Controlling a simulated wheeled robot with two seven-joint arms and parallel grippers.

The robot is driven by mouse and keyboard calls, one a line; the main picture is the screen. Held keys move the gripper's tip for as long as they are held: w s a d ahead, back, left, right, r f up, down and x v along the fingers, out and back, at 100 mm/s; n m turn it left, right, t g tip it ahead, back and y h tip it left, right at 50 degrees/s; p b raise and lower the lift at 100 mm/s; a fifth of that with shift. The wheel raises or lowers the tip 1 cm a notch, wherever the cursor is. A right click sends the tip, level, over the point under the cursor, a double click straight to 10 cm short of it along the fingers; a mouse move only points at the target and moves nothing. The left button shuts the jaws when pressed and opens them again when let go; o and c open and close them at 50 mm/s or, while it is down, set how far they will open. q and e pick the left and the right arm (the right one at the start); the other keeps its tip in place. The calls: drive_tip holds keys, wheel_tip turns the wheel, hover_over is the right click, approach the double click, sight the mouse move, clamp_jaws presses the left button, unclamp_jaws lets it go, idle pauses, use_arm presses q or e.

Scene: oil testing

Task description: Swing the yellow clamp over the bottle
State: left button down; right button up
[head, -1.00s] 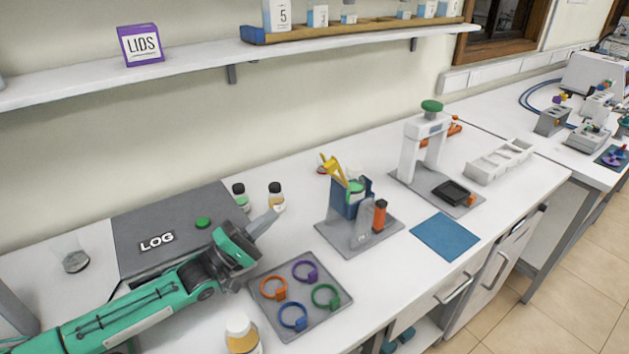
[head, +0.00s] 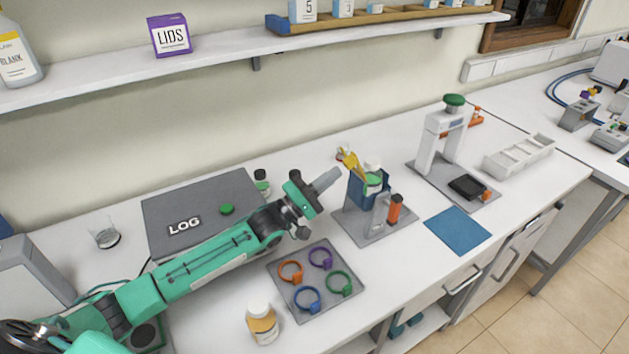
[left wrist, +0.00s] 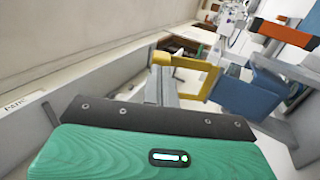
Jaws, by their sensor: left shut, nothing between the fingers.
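The yellow clamp (head: 350,161) is swung up and back on the left side of the blue holder (head: 357,190). The bottle (head: 373,179), with a pale cap and green band, stands upright in that holder, and the clamp is beside it, not over it. My left gripper (head: 330,177) is shut and empty, its tip just left of the clamp and holder. In the left wrist view the shut fingers (left wrist: 166,90) point towards the yellow clamp (left wrist: 192,66), with the blue holder (left wrist: 250,96) to the right. I cannot tell whether they touch the clamp. My right gripper is not in view.
The holder's grey base also carries an orange-topped post (head: 395,207). In front lies a tray (head: 312,313) with several coloured rings, beside a loose bottle (head: 262,325). A grey press-like stand (head: 441,140) and a blue mat (head: 458,231) are to the right. The shelf (head: 220,70) hangs behind.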

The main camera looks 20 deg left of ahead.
use_arm(q)
drive_tip(key=shift+w+d+r, duration=0.25)
drive_tip(key=shift+w+d, duration=0.05)
drive_tip(key=shift+w, duration=0.1)
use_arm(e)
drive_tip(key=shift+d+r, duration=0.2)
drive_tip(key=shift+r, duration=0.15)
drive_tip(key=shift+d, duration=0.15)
